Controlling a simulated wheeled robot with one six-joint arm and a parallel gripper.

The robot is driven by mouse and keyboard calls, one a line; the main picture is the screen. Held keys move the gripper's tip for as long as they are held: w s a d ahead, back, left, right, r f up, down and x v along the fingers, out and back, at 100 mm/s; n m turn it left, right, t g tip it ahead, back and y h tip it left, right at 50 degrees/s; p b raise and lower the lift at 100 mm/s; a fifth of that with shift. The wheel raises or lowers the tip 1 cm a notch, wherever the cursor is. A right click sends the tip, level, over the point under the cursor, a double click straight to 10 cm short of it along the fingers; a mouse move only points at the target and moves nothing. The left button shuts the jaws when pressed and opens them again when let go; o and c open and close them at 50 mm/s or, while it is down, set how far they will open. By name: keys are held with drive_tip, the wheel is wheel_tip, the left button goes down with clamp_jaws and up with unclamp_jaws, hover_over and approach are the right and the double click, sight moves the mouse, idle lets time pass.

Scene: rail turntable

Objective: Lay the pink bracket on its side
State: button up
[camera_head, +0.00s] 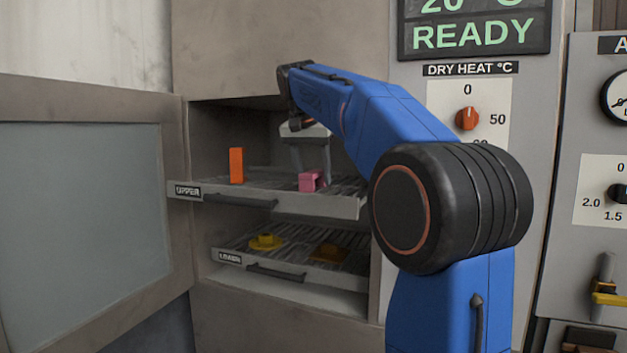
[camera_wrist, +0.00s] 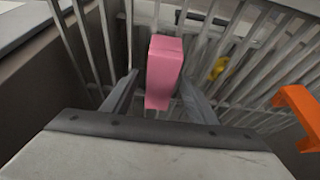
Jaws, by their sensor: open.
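The pink bracket (camera_head: 311,182) sits on the wire rack of the upper shelf, toward its right side. In the wrist view the bracket (camera_wrist: 164,72) lies ahead of and between the finger tips. My gripper (camera_head: 312,165) reaches into the oven from above, its fingers down around the bracket. In the wrist view my gripper (camera_wrist: 160,90) is open, with a gap visible beside the bracket. I cannot tell whether either finger touches it. Part of the bracket is hidden by the fingers in the head view.
The lower shelf (camera_head: 290,268) holds a yellow piece (camera_head: 265,242) and a dark orange piece (camera_head: 331,252). The oven door (camera_head: 85,200) is open to the left. The rack between orange and pink is clear.

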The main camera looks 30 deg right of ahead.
sight(315, 171)
drive_tip(key=shift+f, duration=0.1)
clamp_jaws()
drive_tip(key=shift+r, duration=1.85)
drive_tip(key=s+a, duration=0.9)
drive_tip(key=a, duration=0.3)
drive_tip(key=s+a, duration=1)
drive_tip(key=a, duration=0.3)
drive_tip(key=shift+a, duration=0.25)
